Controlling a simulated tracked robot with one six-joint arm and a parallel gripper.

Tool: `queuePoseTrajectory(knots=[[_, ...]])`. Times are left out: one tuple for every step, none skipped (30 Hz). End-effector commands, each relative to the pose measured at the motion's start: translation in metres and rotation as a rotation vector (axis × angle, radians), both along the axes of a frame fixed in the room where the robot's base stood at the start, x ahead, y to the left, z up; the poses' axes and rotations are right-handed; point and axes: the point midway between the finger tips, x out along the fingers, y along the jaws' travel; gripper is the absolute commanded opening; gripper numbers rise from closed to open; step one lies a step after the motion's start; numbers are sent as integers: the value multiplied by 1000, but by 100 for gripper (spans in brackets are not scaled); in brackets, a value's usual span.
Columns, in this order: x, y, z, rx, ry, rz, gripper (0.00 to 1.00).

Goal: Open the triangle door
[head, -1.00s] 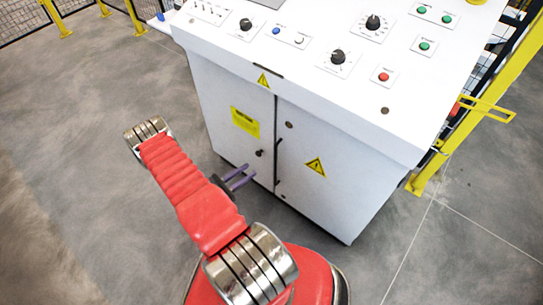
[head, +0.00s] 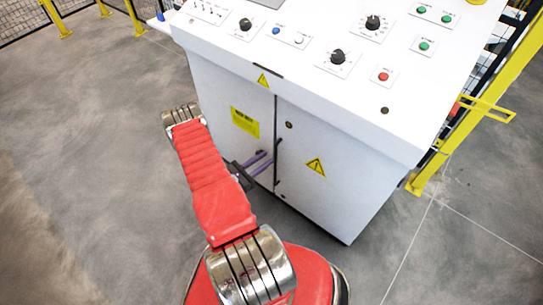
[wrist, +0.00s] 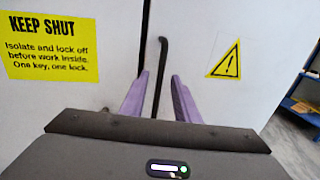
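The triangle door (head: 325,200) is the right white door of the cabinet, with a yellow warning triangle (head: 315,167). It looks closed, its edge along the seam with the left door. A thin black upright handle (head: 278,160) is near that seam; it also shows in the wrist view (wrist: 162,55). My gripper (head: 268,160) is in front of the handle, its purple fingers apart. In the wrist view, the fingers (wrist: 158,82) are on either side of the handle, with gaps visible. Whether they touch it lower down cannot be told.
The left door (head: 225,100) has a yellow keep-shut label (head: 245,122). The white console top (head: 300,70) with knobs and buttons overhangs the doors. A yellow fence post (head: 465,110) stands to the right. Grey floor (head: 90,130) is clear to the left.

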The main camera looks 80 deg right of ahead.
Motion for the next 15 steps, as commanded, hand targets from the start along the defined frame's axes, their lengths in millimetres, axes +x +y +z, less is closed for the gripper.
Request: queuePoseTrajectory(knots=[[-5,-5,0,-1,-1,-4,28],[-7,-8,0,-1,-1,-4,28],[-10,-12,0,0,0,-3,28],[-12,-15,0,0,0,-3,28],[-14,-18,0,0,0,-4,28],[-17,-22,0,1,1,-3,28],[-18,-24,0,1,1,-3,28],[-19,-26,0,1,1,-3,28],[-21,-29,0,1,1,-2,28],[-22,-31,0,1,1,-2,28],[-23,-32,0,0,0,-1,28],[-23,-33,0,0,0,-1,28],[-24,-34,0,0,0,-1,28],[-24,-34,0,0,0,0,28],[-24,-35,0,0,0,0,28]])
